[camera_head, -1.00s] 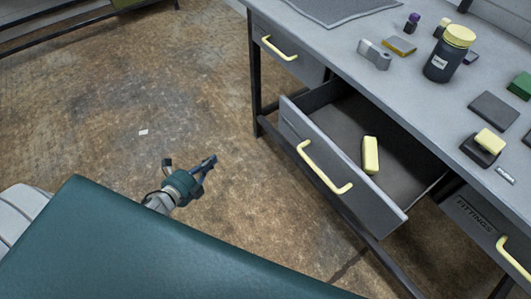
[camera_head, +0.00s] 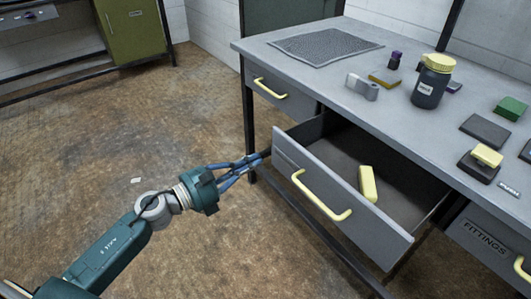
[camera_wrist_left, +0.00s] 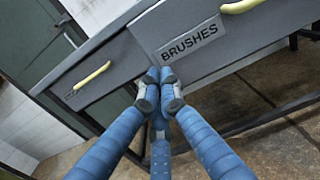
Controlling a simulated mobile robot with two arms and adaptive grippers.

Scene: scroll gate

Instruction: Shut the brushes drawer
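The brushes drawer (camera_head: 330,185) is pulled well out from the grey workbench, with a yellow bar handle (camera_head: 320,197) on its front. A yellow block (camera_head: 368,184) lies inside it. The left wrist view shows the drawer's front with its BRUSHES label (camera_wrist_left: 190,40). My left gripper (camera_head: 265,155) is at the left end of the drawer front, left of the handle. In the left wrist view its blue fingers (camera_wrist_left: 160,80) come together at the tips just below the label, with nothing between them. I cannot tell whether they touch the front. My right gripper is not in view.
A closed drawer with a yellow handle (camera_head: 270,88) is at the left, and the FITTINGS drawer (camera_head: 490,243) is at the right. A dark jar with a yellow lid (camera_head: 431,85) and several small items stand on the benchtop (camera_head: 345,70).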

